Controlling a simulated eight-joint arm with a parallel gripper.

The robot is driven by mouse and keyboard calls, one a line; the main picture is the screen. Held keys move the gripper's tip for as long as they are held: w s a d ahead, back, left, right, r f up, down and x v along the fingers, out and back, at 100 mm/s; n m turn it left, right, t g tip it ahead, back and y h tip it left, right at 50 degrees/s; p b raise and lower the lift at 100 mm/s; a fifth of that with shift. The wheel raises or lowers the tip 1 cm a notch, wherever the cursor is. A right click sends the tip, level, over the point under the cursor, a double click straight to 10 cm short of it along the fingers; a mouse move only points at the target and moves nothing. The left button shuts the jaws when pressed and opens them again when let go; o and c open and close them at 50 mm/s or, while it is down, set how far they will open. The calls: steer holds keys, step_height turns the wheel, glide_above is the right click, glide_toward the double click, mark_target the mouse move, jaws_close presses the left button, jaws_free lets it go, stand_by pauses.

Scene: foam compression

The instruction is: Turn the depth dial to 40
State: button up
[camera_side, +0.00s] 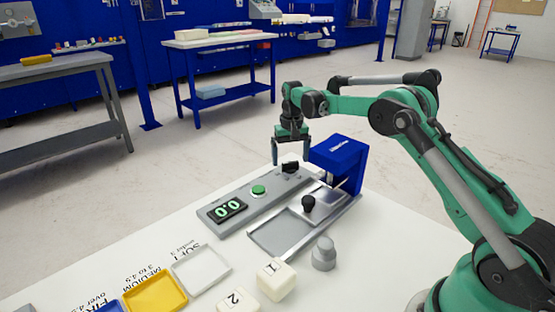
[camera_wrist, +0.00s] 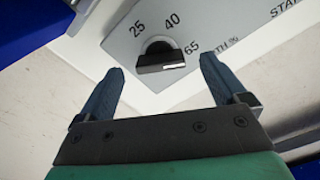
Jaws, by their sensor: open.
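The depth dial (camera_wrist: 158,56) is a black knob on a grey panel (camera_wrist: 118,46). The numbers 25, 40 and 65 are printed around its far side in the wrist view. A white mark shows toward the right part of the knob; I cannot tell exactly which number it points at. In the side view the dial (camera_side: 290,167) sits at the far end of the control panel (camera_side: 225,201). My gripper (camera_side: 291,158) is above it, pointing down. In the wrist view the open fingers (camera_wrist: 163,66) are on either side of the knob, with gaps visible at both sides.
A blue press (camera_side: 338,157) stands close right of the dial. The panel also has a green button (camera_side: 258,190) and a display (camera_side: 228,210) reading 0.0. A sliding tray (camera_side: 283,233), a grey cylinder (camera_side: 324,254), numbered blocks (camera_side: 276,279) and sorting trays (camera_side: 155,290) are nearer.

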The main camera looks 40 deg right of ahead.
steer(key=shift+f, duration=0.7)
steer(key=c, duration=1.3)
steer(key=shift+n, duration=0.4)
steer(key=n, duration=1.1)
steer(key=o, duration=1.3)
